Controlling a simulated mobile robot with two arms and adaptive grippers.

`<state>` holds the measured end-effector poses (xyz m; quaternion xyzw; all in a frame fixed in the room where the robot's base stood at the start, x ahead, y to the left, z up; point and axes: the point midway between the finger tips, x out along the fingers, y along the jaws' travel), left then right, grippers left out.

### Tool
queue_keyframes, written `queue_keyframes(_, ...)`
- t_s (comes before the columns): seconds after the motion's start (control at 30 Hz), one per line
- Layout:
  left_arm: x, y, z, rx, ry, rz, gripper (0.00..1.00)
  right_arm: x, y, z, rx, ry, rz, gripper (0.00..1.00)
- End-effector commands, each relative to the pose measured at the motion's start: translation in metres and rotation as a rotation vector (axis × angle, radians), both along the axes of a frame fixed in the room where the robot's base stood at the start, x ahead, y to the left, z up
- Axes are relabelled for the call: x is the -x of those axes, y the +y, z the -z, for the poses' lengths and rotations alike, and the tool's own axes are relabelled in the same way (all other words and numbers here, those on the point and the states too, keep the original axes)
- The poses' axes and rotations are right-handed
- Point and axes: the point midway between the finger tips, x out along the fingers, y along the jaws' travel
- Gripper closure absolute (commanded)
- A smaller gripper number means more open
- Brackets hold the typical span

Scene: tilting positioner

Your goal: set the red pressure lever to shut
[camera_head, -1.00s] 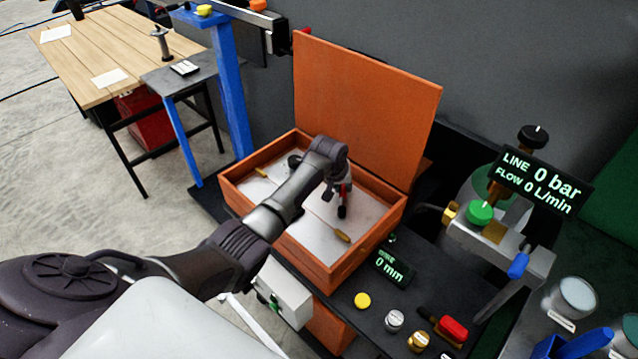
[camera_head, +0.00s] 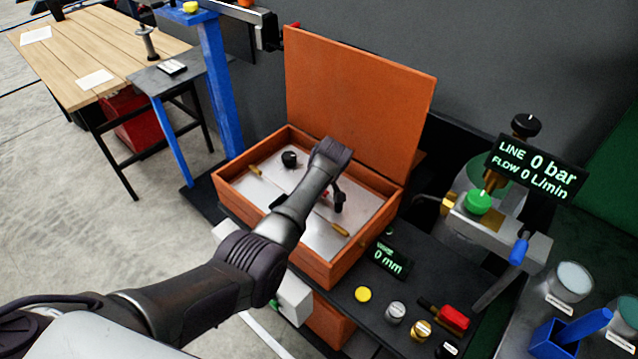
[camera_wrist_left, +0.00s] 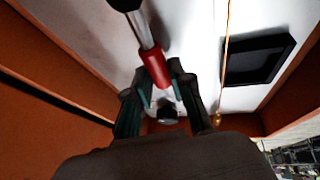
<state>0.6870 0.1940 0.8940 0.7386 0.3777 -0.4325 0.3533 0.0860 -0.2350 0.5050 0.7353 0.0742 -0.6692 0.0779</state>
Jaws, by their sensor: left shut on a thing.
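The red pressure lever (camera_wrist_left: 155,67) has a red grip on a silver rod, with a black end at the top of the left wrist view. My left gripper (camera_wrist_left: 157,80) is shut on the red grip, one finger on each side. In the head view the gripper (camera_head: 333,200) is down inside the orange box, over its pale panel (camera_head: 262,190). Only a small red bit of the lever shows there; my wrist hides the rest. My right gripper is in neither view.
The box's orange lid (camera_head: 360,95) stands open behind my wrist. A black knob (camera_head: 289,158) and brass pieces (camera_head: 340,230) sit on the panel.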

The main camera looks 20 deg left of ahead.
Motion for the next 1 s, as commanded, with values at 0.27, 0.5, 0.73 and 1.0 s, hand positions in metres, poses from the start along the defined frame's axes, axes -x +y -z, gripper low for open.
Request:
queue_keyframes(0.27, 0.0051, 0.0020, 0.0002, 0.001, 0.000, -0.077, 1.00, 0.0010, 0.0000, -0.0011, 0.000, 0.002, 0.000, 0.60)
queue_keyframes(0.5, 0.0061, 0.0029, 0.0004, 0.000, 0.001, -0.089, 1.00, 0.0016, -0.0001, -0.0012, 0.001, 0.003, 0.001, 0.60)
queue_keyframes(0.73, 0.0063, 0.0030, 0.0008, 0.000, 0.001, -0.090, 1.00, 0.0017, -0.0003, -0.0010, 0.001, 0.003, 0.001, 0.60)
queue_keyframes(1.0, 0.0062, 0.0027, 0.0006, 0.001, 0.001, -0.088, 0.53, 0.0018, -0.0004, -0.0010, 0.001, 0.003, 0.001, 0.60)
